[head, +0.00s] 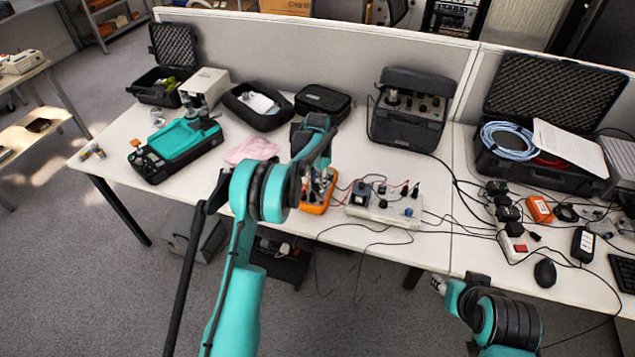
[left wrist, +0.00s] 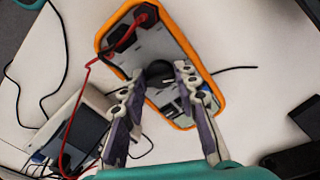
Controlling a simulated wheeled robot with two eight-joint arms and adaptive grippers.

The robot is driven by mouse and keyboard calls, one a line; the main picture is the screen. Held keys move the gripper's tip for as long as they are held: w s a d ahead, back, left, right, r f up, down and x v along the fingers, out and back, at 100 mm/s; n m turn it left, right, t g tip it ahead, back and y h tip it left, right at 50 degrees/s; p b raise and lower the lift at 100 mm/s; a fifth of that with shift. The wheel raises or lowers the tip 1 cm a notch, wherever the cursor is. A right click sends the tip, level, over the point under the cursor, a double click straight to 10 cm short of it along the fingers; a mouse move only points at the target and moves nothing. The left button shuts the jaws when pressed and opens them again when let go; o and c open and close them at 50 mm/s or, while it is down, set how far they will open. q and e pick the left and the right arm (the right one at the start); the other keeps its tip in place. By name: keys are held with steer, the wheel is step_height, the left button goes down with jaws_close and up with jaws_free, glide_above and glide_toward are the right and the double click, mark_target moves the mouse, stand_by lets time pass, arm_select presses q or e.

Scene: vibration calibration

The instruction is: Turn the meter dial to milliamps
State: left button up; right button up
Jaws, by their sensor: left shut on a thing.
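The meter (head: 313,208) has an orange case and lies on the white table, partly hidden by my left arm in the head view. In the left wrist view, the meter (left wrist: 182,32) shows its grey face, with a red lead plugged in at the far end. Its dark round dial (left wrist: 159,69) sits between the fingertips of my left gripper (left wrist: 158,76). The left gripper is shut on the dial; the dial's pointer and markings are too small to read. My right gripper (head: 439,285) is a small grey tip in front of the table; its fingers are not clear.
A white terminal box (head: 385,210) with leads stands right of the meter. A pink cloth (head: 252,150) and teal device (head: 178,148) lie to the left. A black case unit (head: 408,112) stands behind. Loose cables hang over the front edge.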

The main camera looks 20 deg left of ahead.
mark_target(317, 184)
arm_select(q)
steer(key=shift+m, duration=2.3)
steer(key=o, duration=1.2)
steer(key=shift+c, duration=0.2)
step_height(317, 184, up, 12)
